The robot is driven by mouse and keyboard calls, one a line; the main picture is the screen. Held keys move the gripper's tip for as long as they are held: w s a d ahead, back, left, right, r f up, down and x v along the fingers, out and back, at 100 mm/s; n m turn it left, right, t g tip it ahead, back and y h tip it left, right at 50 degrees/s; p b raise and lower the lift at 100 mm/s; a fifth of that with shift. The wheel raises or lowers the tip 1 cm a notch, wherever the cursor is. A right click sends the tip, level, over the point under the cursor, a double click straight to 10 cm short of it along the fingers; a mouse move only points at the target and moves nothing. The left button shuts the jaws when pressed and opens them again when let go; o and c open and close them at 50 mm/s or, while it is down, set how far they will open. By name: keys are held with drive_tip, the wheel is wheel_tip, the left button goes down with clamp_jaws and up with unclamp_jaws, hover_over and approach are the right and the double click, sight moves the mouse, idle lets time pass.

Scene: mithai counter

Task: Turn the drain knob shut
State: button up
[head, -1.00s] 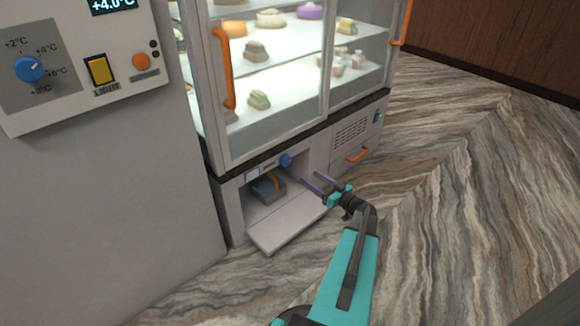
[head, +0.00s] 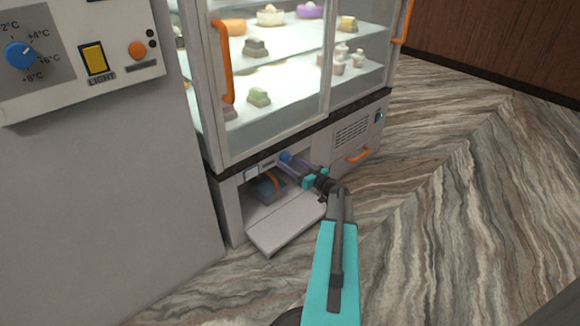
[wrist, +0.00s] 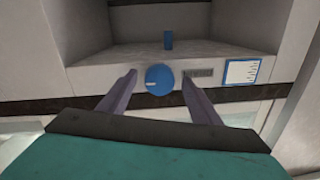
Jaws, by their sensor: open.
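The drain knob (wrist: 159,79) is a round blue dial with a white pointer line, on a pale panel inside the low open compartment of the display case. In the head view the blue knob (head: 286,157) is partly covered by my gripper. My gripper (wrist: 158,84) is open, with one purple finger on each side of the knob in the wrist view. I cannot tell whether the fingers touch it. In the head view my gripper (head: 291,164) reaches in at the compartment's upper right.
The lowered flap (head: 285,225) lies below my gripper. A grey tray with an orange handle (head: 268,186) sits inside the compartment. A blue peg (wrist: 168,40) stands by the knob. An orange handle (head: 358,155) is to the right. The marble floor is clear.

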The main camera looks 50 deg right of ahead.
drive_tip(key=shift+w, duration=0.3)
drive_tip(key=shift+c, duration=0.5)
